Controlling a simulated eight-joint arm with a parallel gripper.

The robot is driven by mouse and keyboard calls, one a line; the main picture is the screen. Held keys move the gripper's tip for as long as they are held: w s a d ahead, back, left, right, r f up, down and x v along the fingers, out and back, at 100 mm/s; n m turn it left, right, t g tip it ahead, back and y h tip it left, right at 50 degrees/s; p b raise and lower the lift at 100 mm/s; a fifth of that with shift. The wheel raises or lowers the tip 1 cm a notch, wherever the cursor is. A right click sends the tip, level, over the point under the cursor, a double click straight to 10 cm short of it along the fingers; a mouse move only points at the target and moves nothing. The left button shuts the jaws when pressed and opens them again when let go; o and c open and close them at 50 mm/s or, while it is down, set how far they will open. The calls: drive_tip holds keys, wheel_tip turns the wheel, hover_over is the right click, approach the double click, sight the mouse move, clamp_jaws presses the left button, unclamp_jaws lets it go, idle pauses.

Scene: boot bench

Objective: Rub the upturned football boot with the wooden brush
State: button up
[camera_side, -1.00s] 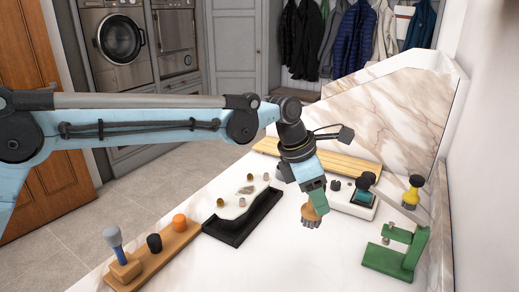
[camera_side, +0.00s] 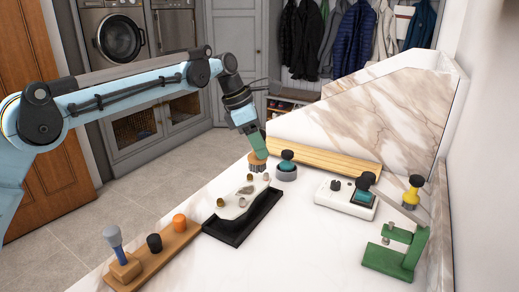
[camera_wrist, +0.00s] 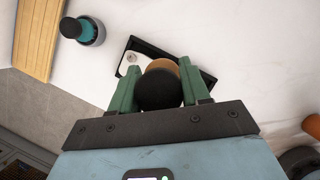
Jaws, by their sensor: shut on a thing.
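The wooden brush (camera_side: 257,164) is in my gripper (camera_side: 253,146), bristles down, above the far end of the upturned football boot. In the wrist view the brush's black round knob (camera_wrist: 159,91) sits between the green fingers, with its brown wood (camera_wrist: 162,64) showing beyond. The boot (camera_side: 235,206) shows a white sole with several brown and grey studs, and lies in a black tray (camera_side: 232,236). A small part of the boot (camera_wrist: 133,61) shows in the wrist view; the brush and gripper hide the rest. I cannot tell whether the bristles touch it.
A grey-and-teal knobbed holder (camera_side: 287,172) stands close right of the brush. A slatted wooden board (camera_side: 325,163) lies behind. A white box (camera_side: 345,200) and green clamp (camera_side: 398,255) are at right. A wooden rack (camera_side: 165,258) is front left.

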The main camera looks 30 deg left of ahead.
sight(256, 171)
drive_tip(key=shift+f, duration=4.05)
drive_tip(key=shift+a+r, duration=0.15)
drive_tip(key=shift+a, duration=3.1)
drive_tip(key=shift+d, duration=3.15)
drive_tip(key=shift+s+d, duration=0.1)
drive_tip(key=shift+s, duration=0.5)
drive_tip(key=shift+s+a, duration=0.1)
drive_tip(key=shift+a, duration=3)
drive_tip(key=shift+d, duration=3.2)
drive_tip(key=shift+a+r, duration=0.15)
drive_tip(key=shift+r, duration=3.8)
